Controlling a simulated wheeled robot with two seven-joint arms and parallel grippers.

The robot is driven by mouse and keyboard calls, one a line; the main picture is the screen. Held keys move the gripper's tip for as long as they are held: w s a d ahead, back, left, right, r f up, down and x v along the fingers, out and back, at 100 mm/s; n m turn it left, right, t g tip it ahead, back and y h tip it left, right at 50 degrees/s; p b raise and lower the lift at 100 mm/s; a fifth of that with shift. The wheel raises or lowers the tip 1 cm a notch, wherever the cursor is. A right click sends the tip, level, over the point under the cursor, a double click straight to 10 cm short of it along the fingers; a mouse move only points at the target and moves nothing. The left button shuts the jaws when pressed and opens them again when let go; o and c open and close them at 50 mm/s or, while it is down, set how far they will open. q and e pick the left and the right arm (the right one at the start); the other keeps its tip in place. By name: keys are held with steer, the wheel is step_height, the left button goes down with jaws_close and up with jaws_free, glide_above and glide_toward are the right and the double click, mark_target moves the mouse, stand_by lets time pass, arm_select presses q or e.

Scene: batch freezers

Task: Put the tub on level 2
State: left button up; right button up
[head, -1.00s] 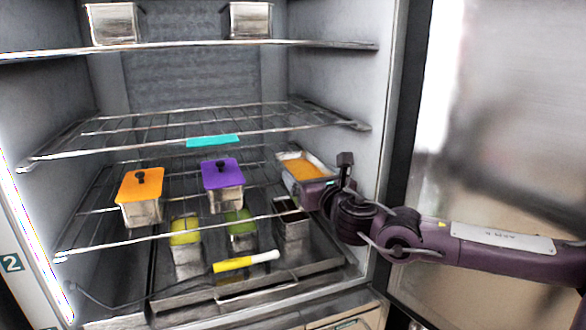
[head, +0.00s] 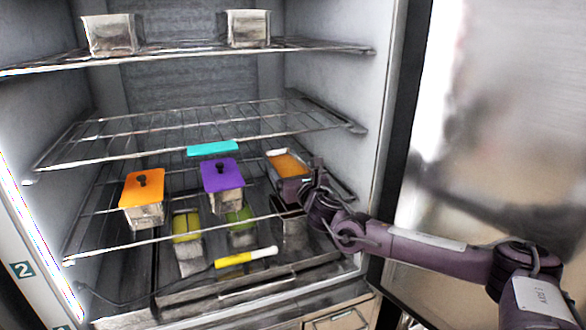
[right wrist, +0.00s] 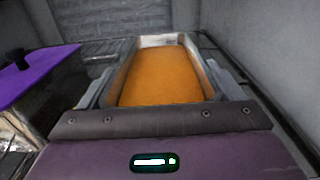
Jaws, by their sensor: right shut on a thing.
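The tub (head: 288,164) is an open metal container filled with orange stuff. It is at the right side of the lower wire shelf, and I cannot tell whether it rests on the shelf or is just above it. My right gripper (head: 306,186) reaches in from the right and is shut on the tub's near end. In the right wrist view the tub (right wrist: 160,75) lies straight ahead, level, between the fingers. My left gripper is not in view.
A purple-lidded tub (head: 222,174) stands close left of the held tub, with an orange-lidded tub (head: 143,187) farther left and a cyan lid (head: 213,148) behind. The middle wire shelf (head: 200,125) above is empty. Metal tubs (head: 248,28) stand on the top shelf. The freezer door (head: 490,130) is open at right.

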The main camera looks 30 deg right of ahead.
steer(key=shift+r, duration=0.1)
steer(key=o, duration=1.4)
steer(key=shift+a, duration=0.15)
steer(key=shift+s, duration=0.1)
steer(key=shift+s+f+b, duration=0.25)
steer(key=shift+s+b, duration=0.05)
steer(key=shift+b+v, duration=2.15)
steer(key=shift+v, duration=3.5)
steer(key=shift+r, duration=0.15)
